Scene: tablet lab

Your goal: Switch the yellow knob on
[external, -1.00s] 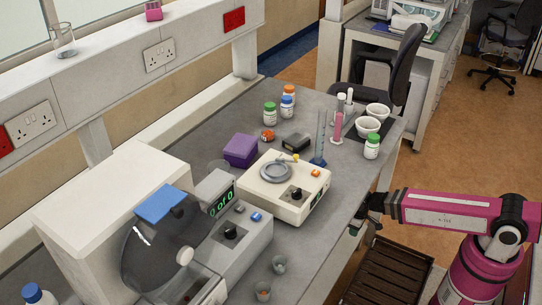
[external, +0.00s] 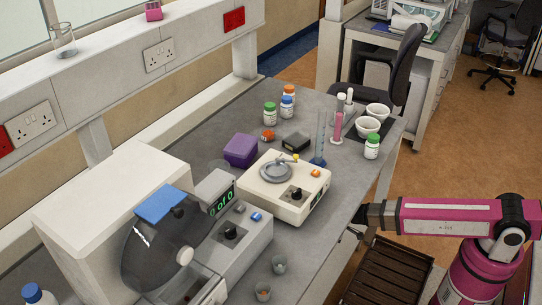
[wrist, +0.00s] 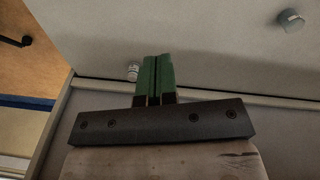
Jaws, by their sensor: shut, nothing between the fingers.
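The cream device (external: 268,199) stands on the bench with a round grey plate on top. A small yellow part (external: 296,157) shows at its back edge, and I cannot tell if it is the yellow knob or how it is set. A dark knob (external: 297,193) and an orange button (external: 315,173) are on its front side. My gripper (external: 359,215) is at the bench's right edge, right of the device and apart from it. In the wrist view its green fingers (wrist: 155,80) are shut with nothing between them. No yellow knob shows there.
A grey machine (external: 240,245) with a dark drum stands left of the device. A purple box (external: 241,150), bottles, cylinders and white bowls (external: 367,126) stand behind it. Two small cups (external: 279,264) stand near the front edge. The bench right of the device is clear.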

